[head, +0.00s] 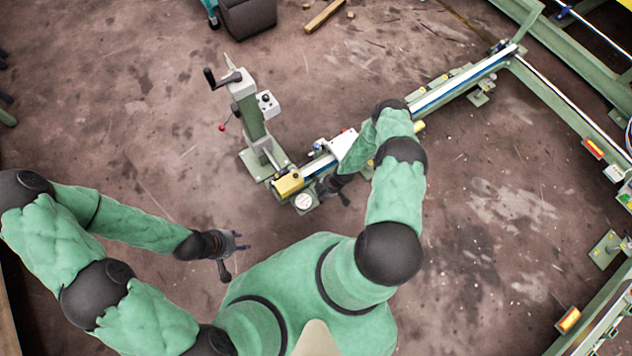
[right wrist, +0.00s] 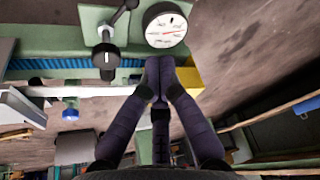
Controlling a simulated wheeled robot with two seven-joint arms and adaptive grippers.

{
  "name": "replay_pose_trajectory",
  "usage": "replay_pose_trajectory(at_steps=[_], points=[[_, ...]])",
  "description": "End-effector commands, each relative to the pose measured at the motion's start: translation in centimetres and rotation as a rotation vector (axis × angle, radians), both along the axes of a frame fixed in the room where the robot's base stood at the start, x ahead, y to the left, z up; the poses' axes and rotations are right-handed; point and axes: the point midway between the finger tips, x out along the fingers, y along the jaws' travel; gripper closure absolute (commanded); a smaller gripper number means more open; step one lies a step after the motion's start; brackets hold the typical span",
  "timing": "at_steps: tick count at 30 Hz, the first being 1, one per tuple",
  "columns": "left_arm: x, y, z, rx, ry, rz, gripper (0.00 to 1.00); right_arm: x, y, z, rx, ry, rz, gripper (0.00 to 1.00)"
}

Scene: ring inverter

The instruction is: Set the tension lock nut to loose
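No part is clearly labelled as the tension lock nut. In the right wrist view, a grey lever with a black round hub (right wrist: 106,56) stands left of a round white dial gauge (right wrist: 166,28); I cannot tell whether it is the nut. The dial also shows in the head view (head: 304,203) at the near end of the rail. My right gripper (right wrist: 159,64) has its fingertips together, just below the dial and right of the hub, with nothing visible between them. In the head view it (head: 333,188) is beside the rail end. My left gripper (head: 236,252) is open and empty over the floor.
A green post with a black crank (head: 245,110) and a red-ball lever (head: 223,127) stands left of the rail (head: 462,80). A yellow block (head: 289,183) is beside the dial. Green frames edge the right side. The floor at left is mostly clear.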

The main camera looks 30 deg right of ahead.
Motion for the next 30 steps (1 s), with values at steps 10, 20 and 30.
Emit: replay_pose_trajectory(at_steps=[10,20,30], points=[[0.0,0.0,-0.2,0.0,0.0,0.0,0.6,-0.3,-1.4,-1.7,-0.03,-0.025,0.066,1.0],[0.0,0.0,-0.9,0.0,0.0,0.0,0.6,-0.1,-1.0,-3.0,-0.028,-0.024,0.064,1.0],[0.0,0.0,-4.2,0.0,0.0,0.0,0.6,1.0,0.6,-8.5,-0.028,-0.023,0.064,1.0]])
